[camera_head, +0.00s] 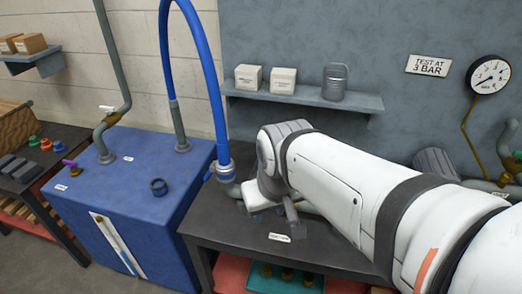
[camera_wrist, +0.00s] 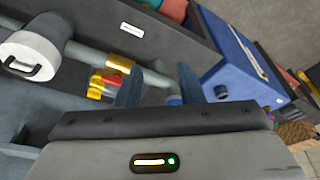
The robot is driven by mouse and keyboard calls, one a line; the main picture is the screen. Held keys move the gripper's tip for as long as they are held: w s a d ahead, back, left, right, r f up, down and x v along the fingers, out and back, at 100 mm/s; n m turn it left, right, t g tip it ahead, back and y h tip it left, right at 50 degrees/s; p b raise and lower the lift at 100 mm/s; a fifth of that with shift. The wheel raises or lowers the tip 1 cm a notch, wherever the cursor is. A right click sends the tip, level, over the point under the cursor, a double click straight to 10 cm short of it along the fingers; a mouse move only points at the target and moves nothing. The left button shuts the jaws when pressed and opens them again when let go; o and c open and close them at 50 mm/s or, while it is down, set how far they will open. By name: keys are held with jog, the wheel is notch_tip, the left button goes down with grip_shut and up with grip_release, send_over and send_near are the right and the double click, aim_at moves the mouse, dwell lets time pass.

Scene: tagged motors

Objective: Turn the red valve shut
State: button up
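A small red part (camera_wrist: 112,74), which looks like the red valve's handle, shows in the wrist view next to a brass fitting (camera_wrist: 120,63) on a grey pipe. A yellow part (camera_wrist: 97,90) sits just beside it. My gripper (camera_wrist: 160,75) has its two blue-grey fingers apart, with nothing held between them. The red part lies just left of the left finger, and I cannot tell whether they touch. In the head view my gripper (camera_head: 272,211) is low over the dark bench, and my arm hides the pipework there, including the red valve.
The dark bench (camera_head: 225,232) carries a grey pipe with a blue hose fitting (camera_head: 224,172). A blue tank (camera_head: 130,195) stands to the left. A wall shelf (camera_head: 305,100) with two boxes and a metal can is behind my arm. A gauge (camera_head: 488,75) hangs at right.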

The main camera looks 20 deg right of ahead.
jog(key=w+d+f+n+g+b, duration=0.1)
jog(key=w+d+f+n+b, duration=0.1)
jog(key=w, duration=0.4)
jog(key=w+d+f+n+g+b, duration=0.1)
jog(key=w+d+f+n+b, duration=0.1)
jog(key=w+d+n, duration=0.3)
jog(key=w+d+f+n+g+b, duration=0.1)
jog(key=w+d+f+n+b, duration=0.1)
jog(key=w+d, duration=0.4)
jog(key=shift+w+d+f+n, duration=0.1)
jog(key=shift+w+f+n, duration=0.85)
jog(key=shift+w, duration=0.1)
jog(key=shift+w+d+f, duration=0.1)
jog(key=shift+d+f, duration=0.1)
jog(key=shift+f, duration=0.35)
notch_tip(320, 180, down, 7)
jog(key=shift+r, duration=0.1)
grip_shut()
